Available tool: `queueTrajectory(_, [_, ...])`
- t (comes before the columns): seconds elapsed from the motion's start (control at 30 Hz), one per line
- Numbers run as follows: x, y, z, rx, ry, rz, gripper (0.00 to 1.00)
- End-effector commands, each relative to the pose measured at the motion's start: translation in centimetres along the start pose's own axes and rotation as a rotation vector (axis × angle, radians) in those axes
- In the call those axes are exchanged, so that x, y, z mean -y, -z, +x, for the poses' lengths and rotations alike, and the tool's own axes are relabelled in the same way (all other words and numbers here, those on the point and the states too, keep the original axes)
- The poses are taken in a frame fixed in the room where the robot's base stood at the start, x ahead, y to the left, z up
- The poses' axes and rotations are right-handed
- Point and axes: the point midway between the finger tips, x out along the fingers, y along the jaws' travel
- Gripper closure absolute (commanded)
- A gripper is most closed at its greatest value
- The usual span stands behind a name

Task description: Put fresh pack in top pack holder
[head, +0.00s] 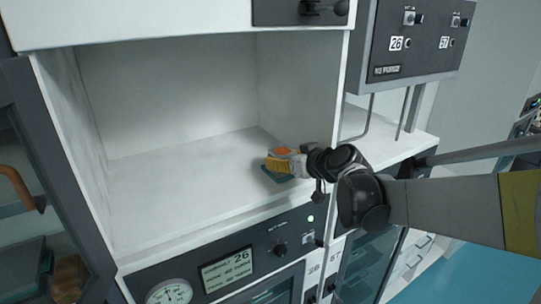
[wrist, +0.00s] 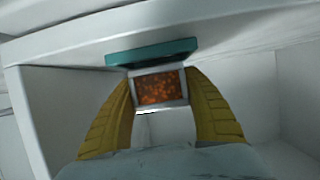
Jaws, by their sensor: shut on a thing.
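My gripper (head: 278,164) reaches into the open white compartment from the right. Its yellow fingers are shut on a small pack (head: 284,151) with an orange face. In the wrist view my gripper (wrist: 159,80) has one finger on each side of the pack (wrist: 158,89), which shows a speckled orange face in a pale frame. A flat teal piece (head: 275,176), perhaps the pack holder, lies on the compartment floor just below the fingers. It also shows in the wrist view (wrist: 150,53), right beside the pack's edge. I cannot tell whether the pack touches it.
The white compartment (head: 160,190) is otherwise empty, with free floor to the left. Its right wall (head: 300,90) stands close to my arm. A dark box (head: 415,45) hangs at upper right.

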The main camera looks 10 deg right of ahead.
Motion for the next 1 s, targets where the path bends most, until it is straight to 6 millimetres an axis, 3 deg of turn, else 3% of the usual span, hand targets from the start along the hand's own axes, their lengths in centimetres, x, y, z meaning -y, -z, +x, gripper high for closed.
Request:
queueTrajectory(0.33, [0.0, -0.8, 0.3, 0.000, 0.000, 0.000, 0.80])
queueTrajectory(0.37, [0.0, -0.8, 0.3, 0.000, 0.000, 0.000, 0.43])
queueTrajectory(0.4, [0.0, -0.8, 0.3, 0.000, 0.000, 0.000, 0.31])
queueTrajectory(0.43, [0.0, -0.8, 0.3, 0.000, 0.000, 0.000, 0.24])
queueTrajectory(0.87, [0.0, 0.2, -0.1, 0.000, 0.000, 0.000, 0.24])
queueTrajectory(0.93, [0.0, 0.8, -0.5, 0.000, -0.001, 0.000, 0.24])
queueTrajectory(1.0, [-0.1, 0.3, -1.8, -0.001, -0.002, 0.003, 0.24])
